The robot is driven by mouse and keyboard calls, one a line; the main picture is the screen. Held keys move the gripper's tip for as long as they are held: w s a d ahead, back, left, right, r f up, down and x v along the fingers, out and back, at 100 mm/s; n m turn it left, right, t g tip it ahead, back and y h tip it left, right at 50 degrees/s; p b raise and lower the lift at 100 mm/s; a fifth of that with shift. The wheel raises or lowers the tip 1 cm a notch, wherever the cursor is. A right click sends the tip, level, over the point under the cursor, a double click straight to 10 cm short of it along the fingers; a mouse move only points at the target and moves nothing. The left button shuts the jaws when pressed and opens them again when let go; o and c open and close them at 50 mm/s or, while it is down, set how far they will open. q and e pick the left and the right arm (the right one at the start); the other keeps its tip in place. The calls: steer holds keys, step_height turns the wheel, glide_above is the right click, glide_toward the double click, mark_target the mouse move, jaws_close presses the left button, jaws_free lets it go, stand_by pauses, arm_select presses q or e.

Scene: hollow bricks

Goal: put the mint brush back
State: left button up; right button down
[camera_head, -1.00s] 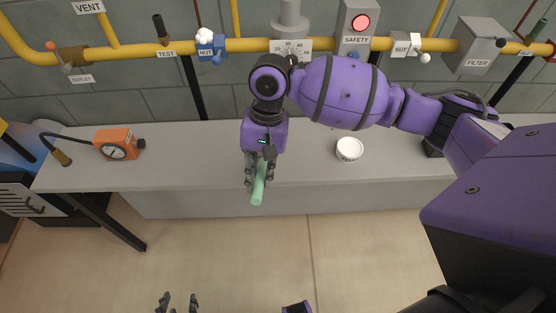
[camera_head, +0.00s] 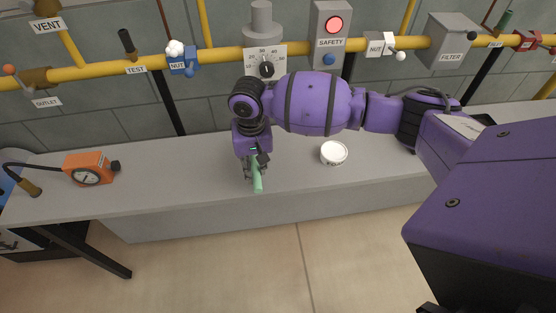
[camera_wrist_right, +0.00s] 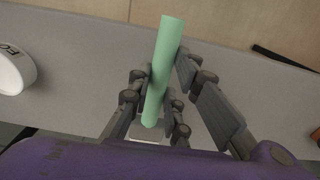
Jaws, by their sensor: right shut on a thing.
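The mint brush (camera_head: 258,180) shows as a mint green cylinder in the head view, with its lower end pointing toward the bench's front edge. My right gripper (camera_head: 255,171) is shut on it, over the grey bench. In the right wrist view the mint brush (camera_wrist_right: 163,70) stands between the fingers of my right gripper (camera_wrist_right: 163,85), tilted slightly. I cannot see bristles on it. A white round pot (camera_head: 333,153) with dark lettering stands on the bench to the right of the gripper. It also shows in part at the left edge of the wrist view (camera_wrist_right: 14,70). My left gripper is out of view.
The grey bench (camera_head: 200,200) is clear around the gripper. An orange gauge (camera_head: 90,169) with a hose stands at its left. A yellow pipe (camera_head: 215,57) with valves, a dial and a safety box (camera_head: 330,30) runs along the wall behind.

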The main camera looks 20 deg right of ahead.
steer(key=shift+w+d+f, duration=0.1)
steer(key=shift+w+f, duration=0.65)
steer(key=shift+w, duration=0.05)
steer(key=f, duration=0.3)
steer(key=shift+w+d+f+b, duration=0.1)
steer(key=shift+w+f+b, duration=0.1)
steer(key=shift+b, duration=0.15)
steer(key=shift+r, duration=0.1)
steer(key=c, duration=1.6)
jaws_free()
